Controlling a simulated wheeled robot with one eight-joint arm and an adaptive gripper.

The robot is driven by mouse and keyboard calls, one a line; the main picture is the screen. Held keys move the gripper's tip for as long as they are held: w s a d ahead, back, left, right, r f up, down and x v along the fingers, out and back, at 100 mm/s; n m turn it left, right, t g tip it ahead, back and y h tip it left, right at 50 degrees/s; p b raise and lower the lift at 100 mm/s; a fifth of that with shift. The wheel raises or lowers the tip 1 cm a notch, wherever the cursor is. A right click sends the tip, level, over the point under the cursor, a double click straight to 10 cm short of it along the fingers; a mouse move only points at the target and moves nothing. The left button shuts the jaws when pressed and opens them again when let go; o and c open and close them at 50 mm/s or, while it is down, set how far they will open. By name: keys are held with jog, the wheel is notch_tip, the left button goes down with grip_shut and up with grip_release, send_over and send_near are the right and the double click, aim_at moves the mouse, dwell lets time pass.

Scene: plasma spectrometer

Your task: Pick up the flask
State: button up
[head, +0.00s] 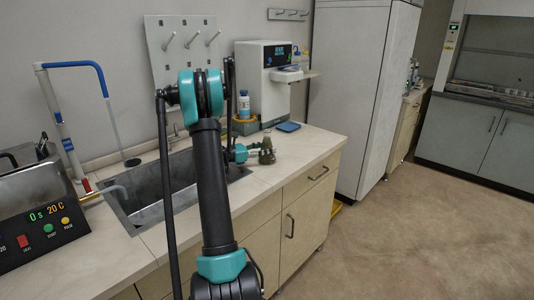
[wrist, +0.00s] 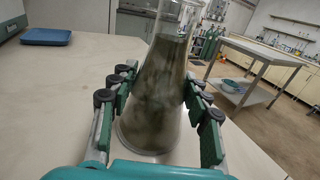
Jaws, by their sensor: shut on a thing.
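The flask (head: 267,152) is a clear conical glass vessel with dark greenish-grey contents. It stands upright at the counter's right part, beyond the sink. In the wrist view the flask (wrist: 152,95) fills the middle, between the two fingers, and its top is cut off by the frame. My gripper (wrist: 158,105) has one finger on each side of the flask and is shut on it. In the head view my gripper (head: 250,153) reaches the flask from the left. Whether the flask's base touches the counter is hard to tell.
A steel sink (head: 150,195) lies left of the flask. A white instrument (head: 262,75), a bottle (head: 244,104) and a blue tray (head: 289,127) stand behind it. The blue tray also shows in the wrist view (wrist: 46,36). The counter's front edge is close on the right.

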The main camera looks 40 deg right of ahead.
jog(key=shift+r, duration=0.1)
jog(key=shift+c, duration=0.3)
notch_tip(320, 180, up, 20)
dwell(0.4)
dwell(0.7)
